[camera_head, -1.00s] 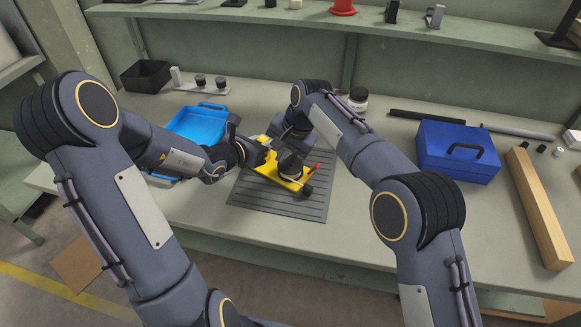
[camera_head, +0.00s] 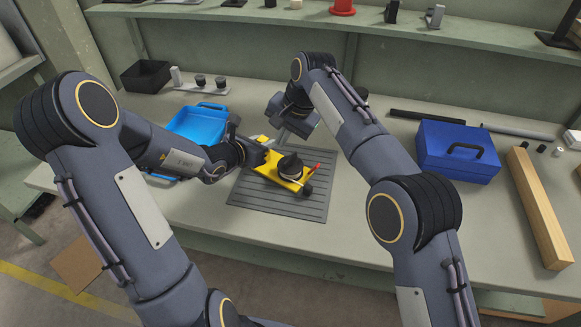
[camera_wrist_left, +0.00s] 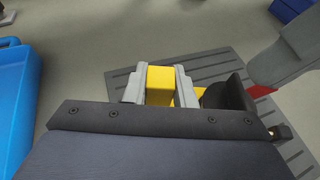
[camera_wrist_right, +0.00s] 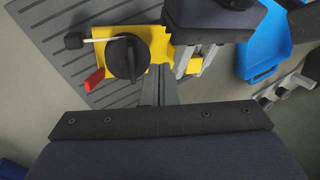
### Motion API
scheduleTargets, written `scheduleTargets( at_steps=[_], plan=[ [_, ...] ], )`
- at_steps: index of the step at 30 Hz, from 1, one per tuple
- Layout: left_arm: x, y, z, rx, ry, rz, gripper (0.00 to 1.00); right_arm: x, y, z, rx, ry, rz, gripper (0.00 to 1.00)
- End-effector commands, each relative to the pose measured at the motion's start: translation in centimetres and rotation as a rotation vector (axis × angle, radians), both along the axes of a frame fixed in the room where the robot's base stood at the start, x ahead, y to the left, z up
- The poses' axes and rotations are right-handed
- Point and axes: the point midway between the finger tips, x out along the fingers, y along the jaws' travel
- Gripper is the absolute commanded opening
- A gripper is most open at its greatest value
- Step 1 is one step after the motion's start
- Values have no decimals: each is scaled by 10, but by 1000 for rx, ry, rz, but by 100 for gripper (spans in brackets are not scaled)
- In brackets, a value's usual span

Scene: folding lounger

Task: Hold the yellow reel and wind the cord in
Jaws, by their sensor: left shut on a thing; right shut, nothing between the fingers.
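The yellow reel (camera_head: 268,170) lies over the grey ribbed mat (camera_head: 250,197). It carries a black round drum (camera_head: 290,166) and a red part (camera_head: 314,168) at its near right end. My left gripper (camera_wrist_left: 159,88) is shut on the reel's yellow end, with a finger on each side. My right gripper (camera_wrist_right: 158,86) is shut and empty beside the reel, its fingertips close to the drum in the right wrist view; I cannot tell whether they touch. A pale cord (camera_wrist_right: 95,39) runs from the drum to a small black end piece (camera_wrist_right: 73,41).
A blue tray (camera_head: 195,125) stands left of the mat, partly behind my left arm. A blue toolbox (camera_head: 457,152) and a long wooden beam (camera_head: 538,207) are at the right. A black bin (camera_head: 146,76) stands at the back left. The bench front is clear.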

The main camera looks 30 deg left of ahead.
Motion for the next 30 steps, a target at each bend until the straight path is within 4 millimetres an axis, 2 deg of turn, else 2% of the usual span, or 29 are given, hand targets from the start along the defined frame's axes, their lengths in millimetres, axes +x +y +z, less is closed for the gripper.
scheduleTargets(
  at_steps=[1,13,14,19,30],
  plan=[
    [-2,0,-5,-1,14,2,0,0,0,1,1,-1,0,0],
    [-2,0,-5,-1,14,2,0,0,0,3,-1,1,0,0],
    [-2,0,-5,-2,12,2,25,0,0,3,-1,1,0,0],
    [-1,0,-3,-2,8,1,47,0,0,3,0,0,0,0],
    [-2,1,0,0,3,1,49,0,0,3,0,0,0,0]
  ],
)
